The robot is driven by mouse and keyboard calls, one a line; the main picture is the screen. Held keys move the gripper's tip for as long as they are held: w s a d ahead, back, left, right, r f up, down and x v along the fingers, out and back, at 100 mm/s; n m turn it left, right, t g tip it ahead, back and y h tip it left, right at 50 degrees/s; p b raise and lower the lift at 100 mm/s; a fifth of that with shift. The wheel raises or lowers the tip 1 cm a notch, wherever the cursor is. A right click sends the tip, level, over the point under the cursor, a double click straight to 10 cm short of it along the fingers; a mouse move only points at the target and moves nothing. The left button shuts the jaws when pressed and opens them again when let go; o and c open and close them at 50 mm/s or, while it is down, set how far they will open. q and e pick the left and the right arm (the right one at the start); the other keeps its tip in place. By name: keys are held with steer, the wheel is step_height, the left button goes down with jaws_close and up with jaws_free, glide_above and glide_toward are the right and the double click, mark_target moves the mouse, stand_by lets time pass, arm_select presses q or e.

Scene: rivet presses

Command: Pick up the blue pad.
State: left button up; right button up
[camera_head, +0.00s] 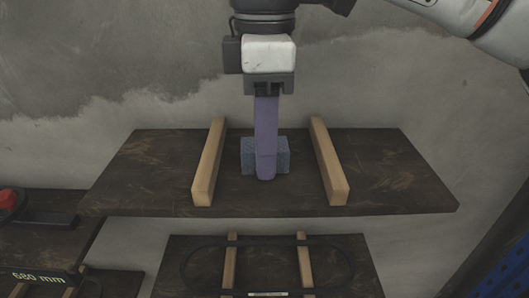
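The blue pad (282,156) is a small speckled blue-grey block on the dark wooden shelf board, between two wooden strips. My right gripper (265,170) points down from above. Its long purple finger crosses in front of the middle of the pad and hides that part, with the tip near the pad's lower edge. The fingers line up edge-on, so only one shows clearly. I cannot tell whether they touch the pad or are spread around it. My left gripper is not in view.
The dark shelf board (400,185) has a left wooden strip (209,160) and a right wooden strip (328,160) flanking the pad. A lower shelf (345,255) bears a black looped item (190,265). A red object (8,199) sits far left. The board's outer sides are clear.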

steer(key=c, duration=0.4)
steer(key=shift+c, duration=0.4)
step_height(320, 180, up, 10)
steer(key=p, duration=0.2)
